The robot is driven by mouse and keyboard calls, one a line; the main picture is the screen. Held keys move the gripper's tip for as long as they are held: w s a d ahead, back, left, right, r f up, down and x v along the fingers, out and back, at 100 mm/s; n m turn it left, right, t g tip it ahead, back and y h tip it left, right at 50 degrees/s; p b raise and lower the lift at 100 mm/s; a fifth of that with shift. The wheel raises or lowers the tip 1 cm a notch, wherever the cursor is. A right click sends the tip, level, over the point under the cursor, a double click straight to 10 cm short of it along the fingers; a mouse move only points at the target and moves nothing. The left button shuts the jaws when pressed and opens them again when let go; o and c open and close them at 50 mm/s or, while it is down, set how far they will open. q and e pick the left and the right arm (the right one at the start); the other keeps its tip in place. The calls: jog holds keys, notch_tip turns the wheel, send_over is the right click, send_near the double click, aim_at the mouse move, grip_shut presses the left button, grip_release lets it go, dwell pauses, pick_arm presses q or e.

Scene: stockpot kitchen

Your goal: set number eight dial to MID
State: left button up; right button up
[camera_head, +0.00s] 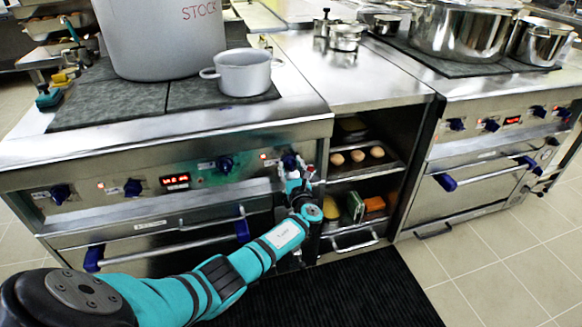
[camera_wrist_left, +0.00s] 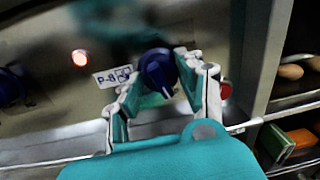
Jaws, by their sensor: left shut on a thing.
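The number eight dial is a dark blue knob (camera_wrist_left: 157,68) on the stove's front panel, beside a white label (camera_wrist_left: 114,76) reading P-8. A lit red lamp (camera_wrist_left: 81,58) glows left of the label. In the head view the dial (camera_head: 289,161) is at the right end of the left stove's panel, partly behind my gripper. My left gripper (camera_wrist_left: 155,90) has its fingers on both sides of the dial and is shut on it; it also shows in the head view (camera_head: 297,178). Any MID mark is not legible. My right gripper is not in view.
More blue knobs (camera_head: 133,187) and a red display (camera_head: 175,181) line the panel. An oven handle (camera_head: 170,240) runs below. To the right is an open shelf (camera_head: 362,172) with eggs and boxes. A large stockpot (camera_head: 160,40) and small pot (camera_head: 243,75) stand on top.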

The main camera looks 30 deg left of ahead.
pick_arm(q)
jog(key=o, duration=1.2)
jog(key=shift+c, duration=0.2)
jog(key=v, duration=1.2)
jog(key=shift+f, duration=0.1)
